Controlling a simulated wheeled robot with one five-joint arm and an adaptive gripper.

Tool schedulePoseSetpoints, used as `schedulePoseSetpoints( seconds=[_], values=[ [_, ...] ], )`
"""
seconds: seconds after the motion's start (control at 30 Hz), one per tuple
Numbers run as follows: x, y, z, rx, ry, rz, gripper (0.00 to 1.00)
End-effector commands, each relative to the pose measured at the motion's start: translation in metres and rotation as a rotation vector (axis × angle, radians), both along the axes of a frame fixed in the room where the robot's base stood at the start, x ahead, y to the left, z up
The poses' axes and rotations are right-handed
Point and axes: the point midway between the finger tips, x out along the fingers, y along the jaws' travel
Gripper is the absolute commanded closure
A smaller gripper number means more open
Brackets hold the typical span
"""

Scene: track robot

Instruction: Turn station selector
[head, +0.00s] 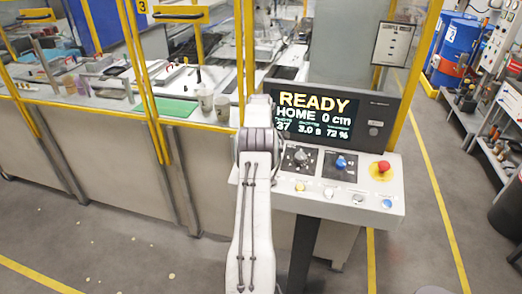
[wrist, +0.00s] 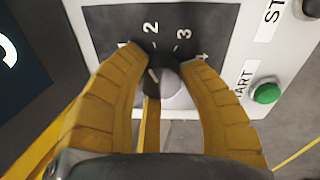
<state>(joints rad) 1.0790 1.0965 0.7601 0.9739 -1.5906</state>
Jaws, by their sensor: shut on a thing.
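The station selector (wrist: 158,76) is a round dark knob on a black plate marked 1 to 4, in the middle of the wrist view. A pale line on the knob points up and left, toward the partly hidden 1 mark. My gripper (wrist: 160,66) has its two yellow fingers around the knob, one on each side, shut on it.
A green START button (wrist: 266,93) lies right of the knob. In the head view a display (head: 315,115) reads READY, HOME 0 cm. A blue knob (head: 341,162) and a red emergency button (head: 384,167) sit on the panel. Yellow-framed guarding stands to the left.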

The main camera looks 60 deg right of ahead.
Motion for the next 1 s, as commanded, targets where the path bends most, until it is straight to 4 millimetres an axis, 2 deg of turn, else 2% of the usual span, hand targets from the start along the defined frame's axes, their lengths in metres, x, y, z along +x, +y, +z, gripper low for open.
schedulePoseSetpoints(
  seconds=[0.17,0.27,0.6,0.97,1.0],
  values=[
    [-0.0010,0.0001,-0.0009,0.002,0.001,-0.001,0.95],
    [-0.0011,0.0002,-0.0018,0.004,-0.005,-0.021,0.95],
    [-0.0022,0.0006,-0.0027,0.028,-0.073,-0.242,0.95],
    [-0.0027,0.0009,-0.0032,0.033,-0.079,-0.267,0.95],
    [-0.0028,0.0010,-0.0032,0.033,-0.079,-0.267,0.60]
  ],
)
